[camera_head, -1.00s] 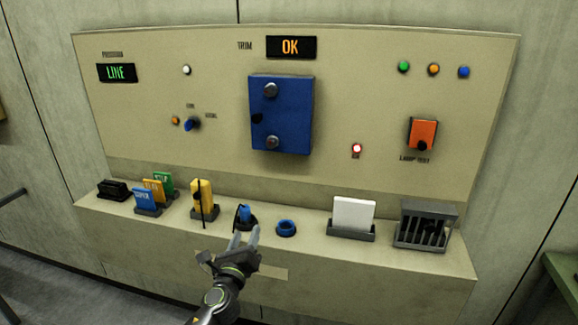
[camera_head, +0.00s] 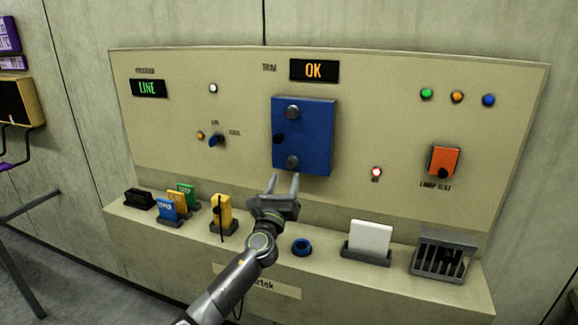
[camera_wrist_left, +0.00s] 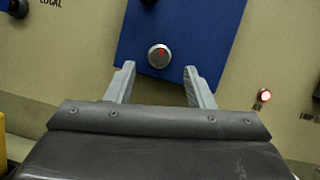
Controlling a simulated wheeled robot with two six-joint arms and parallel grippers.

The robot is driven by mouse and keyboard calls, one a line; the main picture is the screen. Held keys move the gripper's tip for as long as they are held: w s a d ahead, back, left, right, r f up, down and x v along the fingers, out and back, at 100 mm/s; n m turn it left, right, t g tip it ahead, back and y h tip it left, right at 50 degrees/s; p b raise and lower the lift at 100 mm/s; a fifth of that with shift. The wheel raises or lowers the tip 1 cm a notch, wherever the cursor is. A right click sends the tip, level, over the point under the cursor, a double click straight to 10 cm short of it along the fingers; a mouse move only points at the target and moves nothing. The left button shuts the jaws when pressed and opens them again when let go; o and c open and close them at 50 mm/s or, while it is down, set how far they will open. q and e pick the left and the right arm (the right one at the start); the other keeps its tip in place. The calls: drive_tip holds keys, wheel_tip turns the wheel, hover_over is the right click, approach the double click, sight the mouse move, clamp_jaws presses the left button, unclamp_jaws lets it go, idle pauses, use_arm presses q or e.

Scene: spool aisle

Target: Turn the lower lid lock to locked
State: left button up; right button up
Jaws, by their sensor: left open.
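The blue lid (camera_head: 312,135) is mounted on the beige panel, with a round grey lock near its top and another near its bottom. The lower lid lock (camera_head: 292,162) is a round grey knob; in the left wrist view it (camera_wrist_left: 158,56) shows a short red mark near its upper middle. The upper lid lock (camera_head: 292,112) is above it. My left gripper (camera_head: 284,183) is open and empty, just below the lower lock. In the left wrist view the fingertips (camera_wrist_left: 158,70) stand either side of the lock, apart from it. My right gripper is not in view.
A black knob (camera_head: 278,139) sits on the lid's left edge. A red lit lamp (camera_head: 376,172) is right of the lid.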

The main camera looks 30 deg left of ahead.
sight(290, 165)
use_arm(q)
drive_tip(key=shift+x, duration=2.8)
drive_tip(key=shift+f, duration=0.1)
drive_tip(key=c, duration=1)
